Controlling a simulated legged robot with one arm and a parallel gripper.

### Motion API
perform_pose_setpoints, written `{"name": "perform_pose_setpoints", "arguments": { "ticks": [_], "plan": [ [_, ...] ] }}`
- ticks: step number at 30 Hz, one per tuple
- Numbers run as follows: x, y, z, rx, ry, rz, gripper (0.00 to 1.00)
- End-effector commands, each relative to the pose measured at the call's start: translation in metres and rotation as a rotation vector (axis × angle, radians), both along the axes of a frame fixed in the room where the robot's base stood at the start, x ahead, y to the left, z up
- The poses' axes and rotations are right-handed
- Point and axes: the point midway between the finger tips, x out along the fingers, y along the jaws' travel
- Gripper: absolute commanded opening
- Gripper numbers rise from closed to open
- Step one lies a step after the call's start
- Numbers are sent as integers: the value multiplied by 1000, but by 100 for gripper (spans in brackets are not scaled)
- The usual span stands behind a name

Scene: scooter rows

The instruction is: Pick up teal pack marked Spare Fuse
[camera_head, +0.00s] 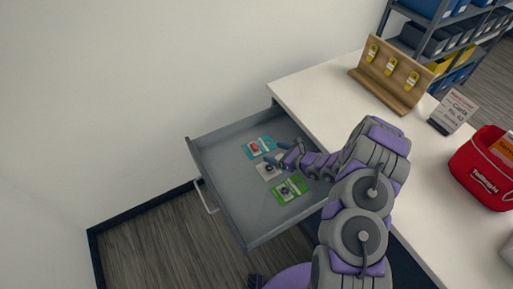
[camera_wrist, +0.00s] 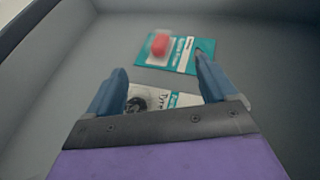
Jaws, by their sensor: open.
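The teal pack (camera_head: 258,147) lies flat in the open grey drawer, with a red item on its front. It also shows in the wrist view (camera_wrist: 176,53), just beyond my fingertips; its print is too blurred to read. My gripper (camera_head: 275,153) is inside the drawer area, open and empty, with the fingers spread apart. In the wrist view the right fingertip overlaps the teal pack's lower right corner, and the gap between the fingers (camera_wrist: 160,66) points at the pack. A white pack (camera_head: 268,170) with a dark round item lies nearer, partly hidden by my gripper.
A green pack (camera_head: 290,189) lies in the same drawer (camera_head: 225,193), which stands out from a white counter (camera_head: 317,90). The drawer walls surround the packs. On the counter are a wooden key board (camera_head: 389,75), a sign (camera_head: 453,111) and a red pouch (camera_head: 484,168).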

Motion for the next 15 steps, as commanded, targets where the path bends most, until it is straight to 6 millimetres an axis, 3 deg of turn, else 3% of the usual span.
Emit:
{"name": "perform_pose_setpoints", "arguments": {
  "ticks": [6, 15],
  "plan": [
    [19, 32, -18, 1, 3, 4, 85],
    [32, 48, -24, 1, -1, 1, 85]
  ]
}}
